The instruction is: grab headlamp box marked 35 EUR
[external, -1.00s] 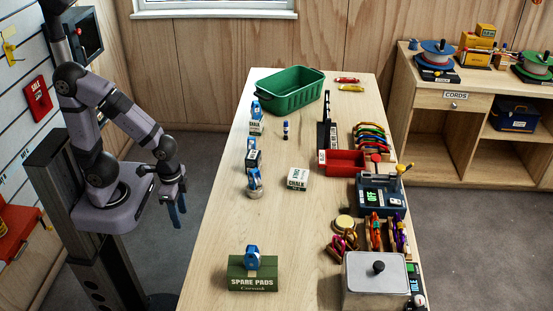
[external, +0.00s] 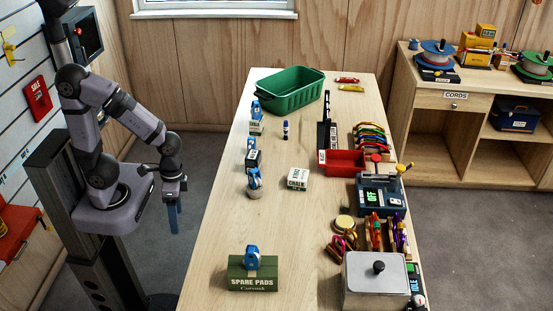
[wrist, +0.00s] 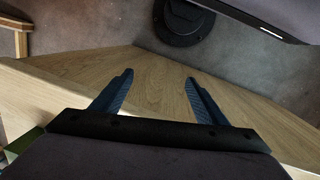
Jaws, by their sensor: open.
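Several blue-and-white headlamp packs stand along the left side of the table: a far one (external: 256,112), a middle one (external: 252,157), one on a grey round base (external: 255,181), and a near one (external: 252,258) on a green SPARE PADS box (external: 252,276). Their price marks are too small to read, so I cannot tell which is 35 EUR. My gripper (external: 174,217) hangs fingers down, left of the table's left edge and apart from all packs. In the wrist view its two blue fingers (wrist: 159,78) are spread and empty, with table wood beyond them.
The wooden table (external: 215,235) has clear room at its left front. A white chalk box (external: 297,179) and a small blue bottle (external: 285,130) stand mid-table. A green bin (external: 290,97) is at the back; a red tray (external: 343,163) and metal case (external: 376,280) are right.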

